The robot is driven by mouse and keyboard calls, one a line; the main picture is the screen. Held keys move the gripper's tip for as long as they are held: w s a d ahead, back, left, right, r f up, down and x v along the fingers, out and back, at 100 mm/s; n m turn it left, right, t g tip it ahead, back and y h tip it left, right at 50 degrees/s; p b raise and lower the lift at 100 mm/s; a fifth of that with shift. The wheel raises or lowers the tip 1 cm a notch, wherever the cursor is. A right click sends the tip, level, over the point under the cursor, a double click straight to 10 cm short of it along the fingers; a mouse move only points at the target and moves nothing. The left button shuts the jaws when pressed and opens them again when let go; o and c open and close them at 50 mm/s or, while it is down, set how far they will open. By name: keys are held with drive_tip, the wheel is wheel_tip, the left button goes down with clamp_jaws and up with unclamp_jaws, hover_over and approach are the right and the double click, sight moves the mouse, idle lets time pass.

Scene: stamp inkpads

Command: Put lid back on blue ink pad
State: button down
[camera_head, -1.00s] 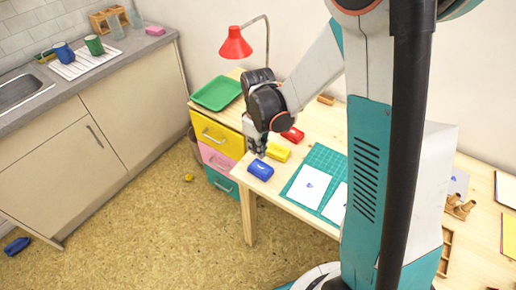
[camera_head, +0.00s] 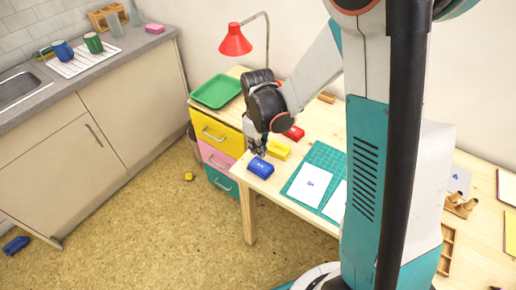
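A blue ink pad (camera_head: 260,168) lies near the front left corner of the wooden table. Its top has a pale mark; I cannot tell at this size whether that top is a lid. A small blue object (camera_head: 16,245) lies on the floor at far left; its details are too small to name it surely. My gripper (camera_head: 261,151) points down just above and behind the blue ink pad. Its fingers are small and dark, so their opening is unclear, and I see nothing held in them.
A yellow pad (camera_head: 279,149) and a red pad (camera_head: 294,132) lie behind the blue one. A green mat (camera_head: 323,160) with white papers (camera_head: 310,185) lies to the right. A drawer unit (camera_head: 216,133) with a green tray (camera_head: 215,92) and a red lamp (camera_head: 235,41) stand behind.

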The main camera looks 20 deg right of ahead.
sight(258, 164)
drive_tip(key=shift+f+b, duration=1.75)
drive_tip(key=shift+f, duration=0.75)
drive_tip(key=shift+r, duration=0.15)
drive_tip(key=shift+r+p, duration=2.4)
drive_tip(key=shift+r, duration=0.95)
drive_tip(key=shift+r, duration=0.1)
drive_tip(key=s+r+m+t, duration=0.6)
drive_tip(key=s+r, duration=1)
drive_tip(key=r, duration=0.3)
drive_tip(key=shift+d+r+m+t, duration=0.2)
drive_tip(key=shift+d+m+t, duration=0.1)
drive_tip(key=shift+t, duration=0.3)
